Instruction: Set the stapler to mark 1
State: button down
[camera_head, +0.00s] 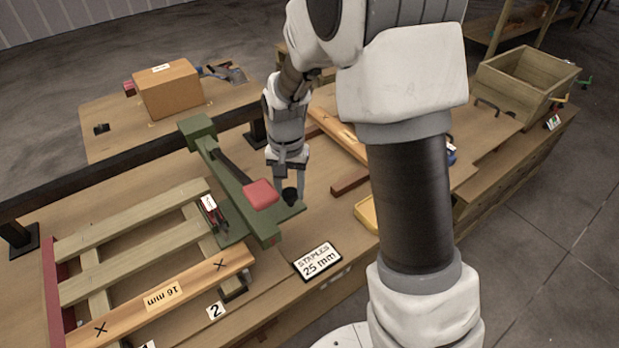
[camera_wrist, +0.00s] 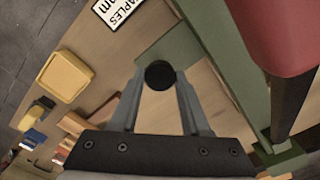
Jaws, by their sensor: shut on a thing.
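The green stapler (camera_head: 236,185) stands on the bench, with a red pad (camera_head: 261,194) on its dark lever. Its red pad (camera_wrist: 280,35) also shows in the wrist view at the upper right. My gripper (camera_head: 292,190) points down at the stapler's right side, with its fingers shut on a round black knob (camera_wrist: 160,75) by the green base. A card with a 2 (camera_head: 215,310) lies at the bench's front edge. Another white card (camera_head: 148,345) is cut off at the bottom edge; its number cannot be read.
A slatted wooden frame (camera_head: 135,238) lies left of the stapler, its front board labelled 16 mm. A sign reading STAPLES 25 mm (camera_head: 317,262) lies in front. A yellow tray (camera_head: 366,214) is to the right. A dark rail (camera_head: 100,163) runs behind.

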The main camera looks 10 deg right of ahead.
jog(key=s+a, duration=0.4)
jog(key=a, duration=0.7)
jog(key=s+a, duration=0.5)
jog(key=a, duration=0.7)
jog(key=s+a, duration=0.5)
jog(key=a, duration=0.7)
jog(key=shift+s, duration=0.25)
jog(key=shift+c, duration=1.9)
grip_release()
jog(key=shift+d, duration=0.1)
notch_tip(320, 180, up, 18)
jog(key=p, duration=0.1)
jog(key=shift+f, duration=0.25)
jog(key=shift+w, duration=0.1)
